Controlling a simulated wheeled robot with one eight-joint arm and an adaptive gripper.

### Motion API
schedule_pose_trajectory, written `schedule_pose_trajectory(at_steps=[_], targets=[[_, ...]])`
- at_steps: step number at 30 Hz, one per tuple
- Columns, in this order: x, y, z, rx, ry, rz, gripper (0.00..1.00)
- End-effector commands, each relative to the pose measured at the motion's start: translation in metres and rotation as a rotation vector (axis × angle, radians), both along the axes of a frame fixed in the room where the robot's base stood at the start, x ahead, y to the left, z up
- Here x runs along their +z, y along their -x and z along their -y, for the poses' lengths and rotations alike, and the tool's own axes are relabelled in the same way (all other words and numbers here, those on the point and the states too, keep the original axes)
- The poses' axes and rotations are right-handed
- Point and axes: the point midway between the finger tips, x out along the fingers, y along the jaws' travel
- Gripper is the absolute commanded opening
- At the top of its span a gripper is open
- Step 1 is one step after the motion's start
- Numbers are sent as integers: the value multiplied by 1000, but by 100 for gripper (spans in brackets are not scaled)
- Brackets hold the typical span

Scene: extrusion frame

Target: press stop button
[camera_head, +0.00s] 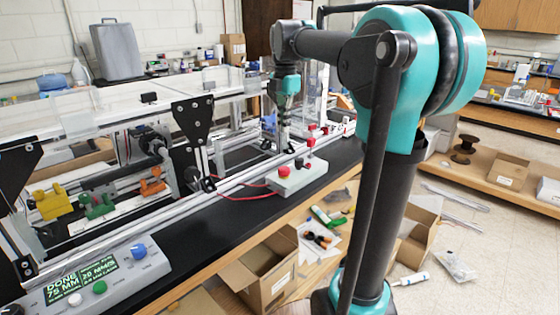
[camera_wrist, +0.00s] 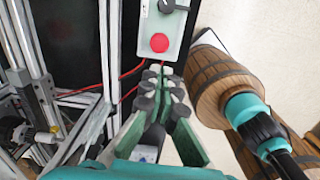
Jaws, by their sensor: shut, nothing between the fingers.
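The red stop button (camera_head: 284,171) is a round cap on a light grey control box (camera_head: 304,180). The box sits on the black bench top beside the extrusion frame. The button also shows in the wrist view (camera_wrist: 159,43), just beyond my fingertips. In the picture a small gap separates the tips from the button, and I see no contact. In the head view my gripper (camera_head: 284,143) hangs down above and behind the button.
A black knob (camera_wrist: 174,6) is on the same box. Red wires (camera_head: 245,195) run left from it. Metal rails (camera_head: 240,180) lie close behind. A separate panel (camera_head: 95,280) with a display and white, green and blue controls is at lower left. Open cardboard boxes (camera_head: 262,272) stand below the bench.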

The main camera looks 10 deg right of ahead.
Motion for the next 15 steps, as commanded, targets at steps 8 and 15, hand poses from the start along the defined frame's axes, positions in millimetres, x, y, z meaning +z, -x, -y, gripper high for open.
schedule_pose_trajectory(at_steps=[8,15], targets=[[9,-2,-2,63,1,-10,0],[7,-2,-1,61,1,-10,0]])
